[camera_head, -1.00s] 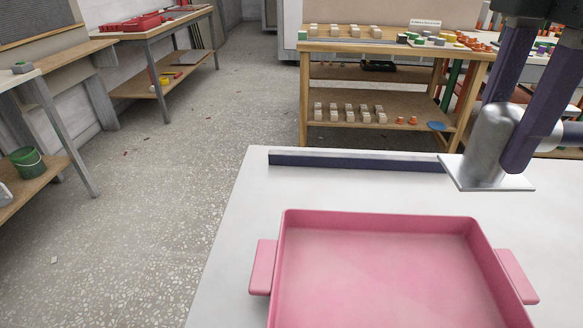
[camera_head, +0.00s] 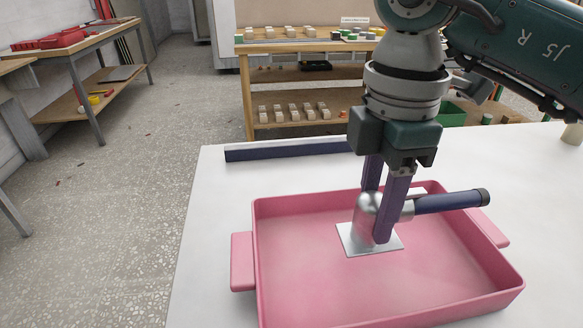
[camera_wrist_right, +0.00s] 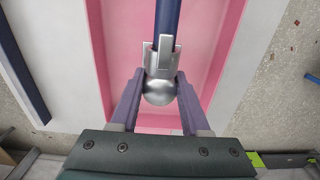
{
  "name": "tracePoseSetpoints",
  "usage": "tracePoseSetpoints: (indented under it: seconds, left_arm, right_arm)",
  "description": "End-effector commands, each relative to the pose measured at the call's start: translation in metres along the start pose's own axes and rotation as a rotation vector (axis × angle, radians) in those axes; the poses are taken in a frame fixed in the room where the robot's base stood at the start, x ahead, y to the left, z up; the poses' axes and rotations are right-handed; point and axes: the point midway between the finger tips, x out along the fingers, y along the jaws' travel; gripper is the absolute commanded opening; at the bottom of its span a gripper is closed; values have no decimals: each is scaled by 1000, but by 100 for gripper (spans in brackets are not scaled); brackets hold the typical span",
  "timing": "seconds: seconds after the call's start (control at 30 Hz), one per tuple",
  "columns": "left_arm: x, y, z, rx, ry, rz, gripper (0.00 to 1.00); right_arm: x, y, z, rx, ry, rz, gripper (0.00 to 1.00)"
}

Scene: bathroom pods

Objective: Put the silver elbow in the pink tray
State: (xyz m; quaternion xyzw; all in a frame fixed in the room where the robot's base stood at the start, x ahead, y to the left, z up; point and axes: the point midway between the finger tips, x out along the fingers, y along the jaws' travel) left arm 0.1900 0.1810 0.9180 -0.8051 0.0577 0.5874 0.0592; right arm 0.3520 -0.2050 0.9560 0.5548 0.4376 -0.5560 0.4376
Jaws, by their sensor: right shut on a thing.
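The silver elbow (camera_head: 366,221) has a square flat base plate and a dark blue handle-like tube (camera_head: 448,202) pointing right. My right gripper (camera_head: 383,226) is shut on the elbow and holds it upright over the inside of the pink tray (camera_head: 243,262). Whether the plate touches the tray floor cannot be told for sure. In the right wrist view the silver elbow (camera_wrist_right: 159,91) sits between the two purple fingers, with the pink tray (camera_wrist_right: 102,80) beneath. My left gripper is not in view.
The tray stands on a white table (camera_head: 215,210). A dark blue bar (camera_head: 290,151) lies on the table behind the tray. A wooden shelf bench (camera_head: 290,90) with small blocks stands beyond. The tray floor is otherwise bare.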

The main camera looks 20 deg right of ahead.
Motion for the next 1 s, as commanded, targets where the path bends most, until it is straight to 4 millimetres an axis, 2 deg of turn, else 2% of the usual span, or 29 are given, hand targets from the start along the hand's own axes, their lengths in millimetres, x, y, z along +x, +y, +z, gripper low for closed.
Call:
tracePoseSetpoints:
  seconds: [0.3, 0.73, 0.77, 1.0]
  left_arm:
    - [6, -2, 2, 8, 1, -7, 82]
    - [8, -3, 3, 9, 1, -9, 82]
    - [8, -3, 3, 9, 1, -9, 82]
    - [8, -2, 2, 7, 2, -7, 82]
  right_arm:
    - [42, 0, 0, 1, -1, -1, 0]
    - [50, 0, 0, 0, 0, 1, 0]
    - [50, 0, 0, 0, 0, 1, 47]
    - [49, 0, 0, 0, 0, 1, 74]
